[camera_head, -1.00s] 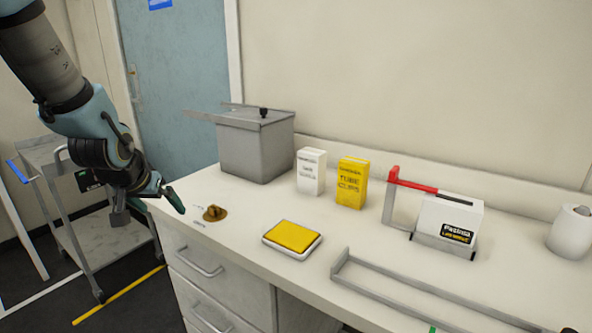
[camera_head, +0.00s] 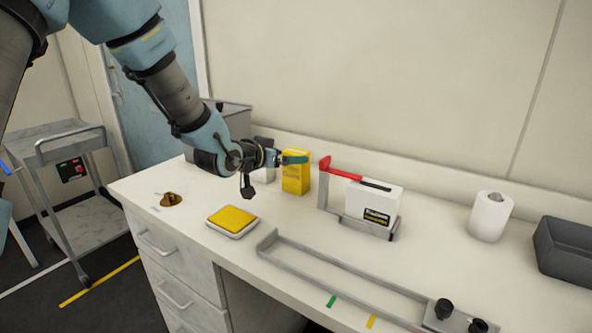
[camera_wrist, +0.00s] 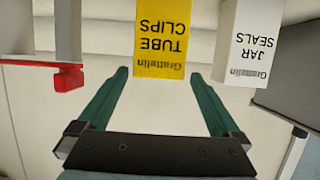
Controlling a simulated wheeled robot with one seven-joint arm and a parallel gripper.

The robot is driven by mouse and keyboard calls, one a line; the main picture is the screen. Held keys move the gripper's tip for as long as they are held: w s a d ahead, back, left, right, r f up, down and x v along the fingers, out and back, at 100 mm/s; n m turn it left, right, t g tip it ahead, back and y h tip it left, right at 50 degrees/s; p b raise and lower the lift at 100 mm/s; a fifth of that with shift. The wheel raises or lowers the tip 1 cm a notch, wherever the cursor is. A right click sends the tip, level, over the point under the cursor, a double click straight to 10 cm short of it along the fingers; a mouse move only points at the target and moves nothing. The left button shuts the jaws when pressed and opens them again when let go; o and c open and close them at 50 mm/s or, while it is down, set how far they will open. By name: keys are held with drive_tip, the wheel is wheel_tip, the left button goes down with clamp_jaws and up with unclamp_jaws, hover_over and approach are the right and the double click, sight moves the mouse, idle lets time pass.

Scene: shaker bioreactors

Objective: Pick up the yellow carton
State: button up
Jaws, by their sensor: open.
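The yellow carton (camera_head: 296,180), lettered "Tube Clips", stands upright on the white counter near the back wall. In the wrist view the yellow carton (camera_wrist: 161,38) appears upside down, between and just beyond the tips of my two green fingers. My gripper (camera_head: 295,158) is open and empty, reaching across the counter at the carton's upper part. In the wrist view my gripper (camera_wrist: 159,75) shows a finger on each side of the carton's width. In the head view the fingers hide part of the carton's top; I cannot tell whether they touch it.
On the other side is a holder with a red arm (camera_head: 325,164) and white box (camera_head: 372,205). A yellow-topped pad (camera_head: 232,218), grey rail frame (camera_head: 340,268) and paper roll (camera_head: 490,216) occupy the counter.

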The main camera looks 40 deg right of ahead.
drive_tip(key=p+x, duration=0.2)
drive_tip(key=x, duration=0.2)
drive_tip(key=shift+d+f, duration=0.25)
drive_tip(key=shift+d, duration=0.1)
drive_tip(key=c, duration=1.3)
drive_tip(key=shift+r, duration=0.1)
